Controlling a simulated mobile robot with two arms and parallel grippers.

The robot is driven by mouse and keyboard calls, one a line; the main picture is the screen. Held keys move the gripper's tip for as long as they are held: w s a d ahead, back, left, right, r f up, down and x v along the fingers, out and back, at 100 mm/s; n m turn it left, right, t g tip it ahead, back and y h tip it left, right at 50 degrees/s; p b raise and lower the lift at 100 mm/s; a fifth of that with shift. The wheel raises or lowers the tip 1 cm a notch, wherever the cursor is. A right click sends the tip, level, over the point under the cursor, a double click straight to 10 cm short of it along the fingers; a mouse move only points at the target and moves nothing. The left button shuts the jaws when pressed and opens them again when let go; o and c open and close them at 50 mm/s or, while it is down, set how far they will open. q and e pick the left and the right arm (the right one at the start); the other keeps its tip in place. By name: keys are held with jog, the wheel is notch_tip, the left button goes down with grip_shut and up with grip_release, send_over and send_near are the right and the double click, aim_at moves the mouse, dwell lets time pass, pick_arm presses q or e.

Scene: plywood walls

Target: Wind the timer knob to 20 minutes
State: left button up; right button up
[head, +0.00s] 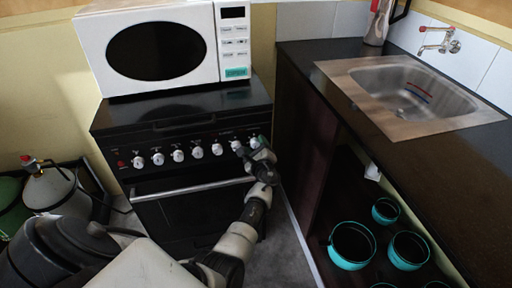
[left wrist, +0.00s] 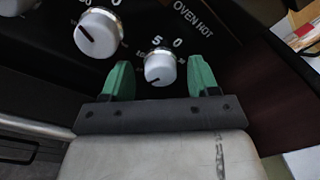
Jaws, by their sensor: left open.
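The timer knob appears to be the rightmost white knob on the black stove front, in the left wrist view (left wrist: 160,69). It has a dark pointer line and the marks 5 and 0 above it; the line points down and left. My left gripper (head: 262,150) is at the right end of the knob row in the head view. In the left wrist view its green fingers (left wrist: 160,80) are open, one on each side of this knob, with gaps to it. In the head view the gripper partly hides the knob. My right gripper is not in view.
The stove (head: 180,120) carries a white microwave (head: 215,80). An oven handle (head: 190,189) runs below the knobs. Another knob (left wrist: 99,33) is left of the gripper. A dark counter (head: 300,60) with a sink (head: 410,95) stands to the right, with teal pots (head: 350,262) below.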

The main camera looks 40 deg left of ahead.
pick_arm(q)
jog(key=v, duration=1)
jog(key=shift+s+d+p, duration=0.25)
jog(key=shift+d+p, duration=0.05)
